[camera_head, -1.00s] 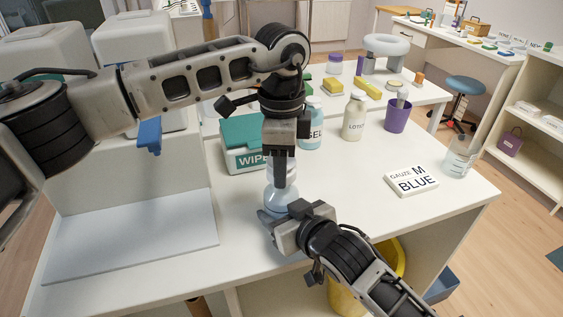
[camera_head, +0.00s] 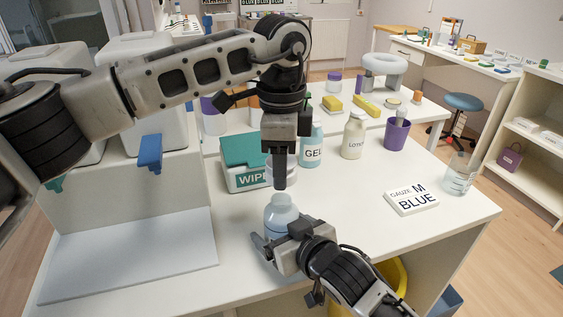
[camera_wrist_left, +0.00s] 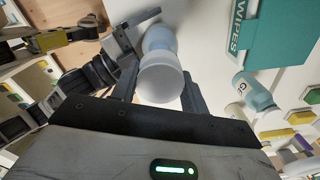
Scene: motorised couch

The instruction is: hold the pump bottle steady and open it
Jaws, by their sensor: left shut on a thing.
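The pump bottle (camera_head: 281,217), pale blue and translucent, stands upright near the table's front edge, its neck showing bare in the head view. My right gripper (camera_head: 272,246) is shut around its lower body. My left gripper (camera_head: 280,185) points down just above the bottle, apart from it. It is shut on a pale round cap (camera_wrist_left: 161,80), which fills the space between its fingers in the left wrist view. In the head view the finger mostly hides the cap. The bottle also shows beyond the cap in the wrist view (camera_wrist_left: 159,40).
A teal-lidded wipes box (camera_head: 246,178) stands close behind the left gripper. A gel bottle (camera_head: 311,150), a lotion bottle (camera_head: 353,138) and a purple cup (camera_head: 396,134) stand farther back. A gauze box (camera_head: 411,200) and a clear beaker (camera_head: 460,178) are at right. The table's middle is clear.

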